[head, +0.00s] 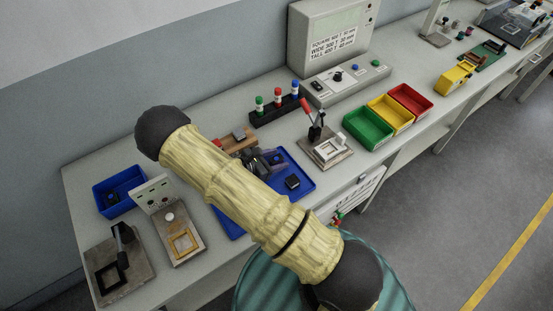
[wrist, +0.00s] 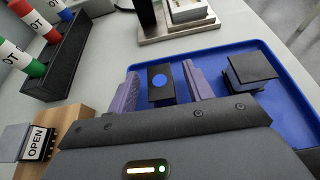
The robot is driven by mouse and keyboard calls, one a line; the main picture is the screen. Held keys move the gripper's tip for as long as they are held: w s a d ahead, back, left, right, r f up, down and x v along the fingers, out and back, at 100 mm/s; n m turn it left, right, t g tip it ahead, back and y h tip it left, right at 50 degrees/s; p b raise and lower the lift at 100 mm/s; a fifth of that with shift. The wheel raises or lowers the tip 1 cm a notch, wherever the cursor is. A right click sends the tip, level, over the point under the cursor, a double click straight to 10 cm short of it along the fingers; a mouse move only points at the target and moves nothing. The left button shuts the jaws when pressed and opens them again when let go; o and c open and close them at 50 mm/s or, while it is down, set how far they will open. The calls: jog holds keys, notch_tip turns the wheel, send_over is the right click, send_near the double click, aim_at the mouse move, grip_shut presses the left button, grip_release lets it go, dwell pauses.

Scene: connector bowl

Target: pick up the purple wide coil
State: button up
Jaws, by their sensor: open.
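My gripper (wrist: 160,75) is open over the blue tray, with its two purple-grey fingers spread. A black block with a blue dot (wrist: 161,84) sits between the fingers, with a visible gap on the right; I cannot tell whether the left finger touches it. No part clearly reads as a purple wide coil, and I cannot tell whether this block is it. A second black part (wrist: 250,70) lies on the tray to the right, and it also shows in the head view (head: 292,182). In the head view my arm hides part of the tray and gripper (head: 268,160).
The blue tray (head: 305,174) lies on the grey bench. A rack of coloured bottles (head: 276,110) and a wooden block with an OPEN sign (wrist: 70,125) stand close by. A lever fixture (head: 325,149) stands beyond the tray. Green, yellow and red bins (head: 367,130) are farther right.

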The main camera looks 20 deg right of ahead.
aim_at(275, 159)
jog(key=shift+c, duration=0.4)
jog(key=c, duration=1)
jog(key=shift+r, duration=0.15)
notch_tip(275, 159, up, 10)
jog(key=shift+f+b, duration=0.1)
jog(key=shift+b, duration=0.8)
